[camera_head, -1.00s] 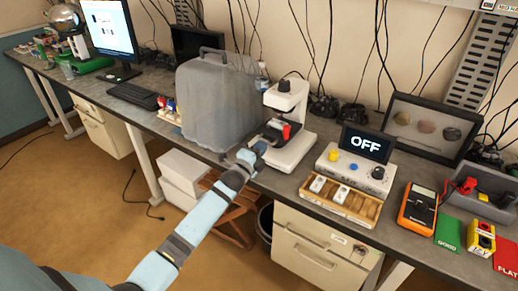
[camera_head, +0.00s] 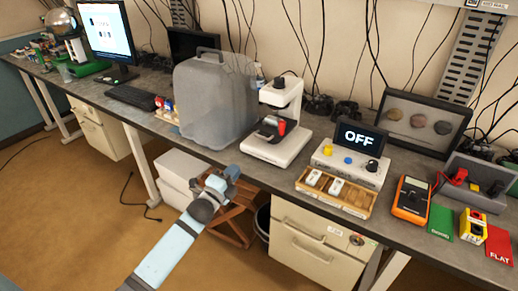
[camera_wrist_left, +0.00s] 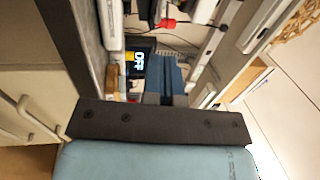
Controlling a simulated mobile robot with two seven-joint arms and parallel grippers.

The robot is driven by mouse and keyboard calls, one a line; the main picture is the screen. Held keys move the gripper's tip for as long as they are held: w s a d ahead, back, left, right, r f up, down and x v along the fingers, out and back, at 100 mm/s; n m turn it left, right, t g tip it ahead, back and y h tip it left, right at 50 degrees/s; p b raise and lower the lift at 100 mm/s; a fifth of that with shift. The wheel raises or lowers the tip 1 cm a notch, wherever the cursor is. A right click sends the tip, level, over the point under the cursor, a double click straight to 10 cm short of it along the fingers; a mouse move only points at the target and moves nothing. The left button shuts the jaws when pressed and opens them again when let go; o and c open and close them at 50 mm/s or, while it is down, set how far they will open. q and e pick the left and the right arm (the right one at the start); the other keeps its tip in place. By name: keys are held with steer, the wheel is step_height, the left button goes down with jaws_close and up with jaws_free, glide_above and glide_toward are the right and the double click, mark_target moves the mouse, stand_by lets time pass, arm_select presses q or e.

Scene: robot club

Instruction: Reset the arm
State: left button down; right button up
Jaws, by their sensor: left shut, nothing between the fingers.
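My left arm comes in from the lower left in the head view. Its left gripper (camera_head: 232,172) is in front of the bench's front edge, near the white microscope-like device (camera_head: 277,125). In the left wrist view the blue fingers of the left gripper (camera_wrist_left: 165,92) are together with nothing between them. No object is in its grasp. My right gripper is not in view.
A workbench (camera_head: 235,162) runs across the view. On it stand a grey translucent case (camera_head: 212,100), a device with an OFF display (camera_head: 360,139), a wooden tray (camera_head: 352,204) and an orange multimeter (camera_head: 411,198). Below are white boxes (camera_head: 180,170), a wooden stool (camera_head: 232,225) and drawers (camera_head: 312,250).

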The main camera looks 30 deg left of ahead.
arm_select(q)
steer(key=shift+f, duration=0.1)
steer(key=s+d+f+n+g+p, duration=0.2)
steer(key=s+d+n, duration=0.3)
steer(key=s, duration=0.4)
steer(key=s+d+f+n+g+h+p, duration=0.1)
steer(key=s+d+f+n+g+p, duration=0.2)
steer(key=s+d, duration=0.4)
steer(key=s+d+f+n+g+h+p, duration=0.1)
steer(key=s+d+f+n+g+p, duration=0.2)
steer(key=s, duration=0.9)
steer(key=d+f+n+g, duration=0.1)
steer(key=d+n, duration=0.2)
steer(key=n, duration=0.1)
steer(key=shift+f+n, duration=0.2)
steer(key=shift+n, duration=0.1)
steer(key=shift+s, duration=0.1)
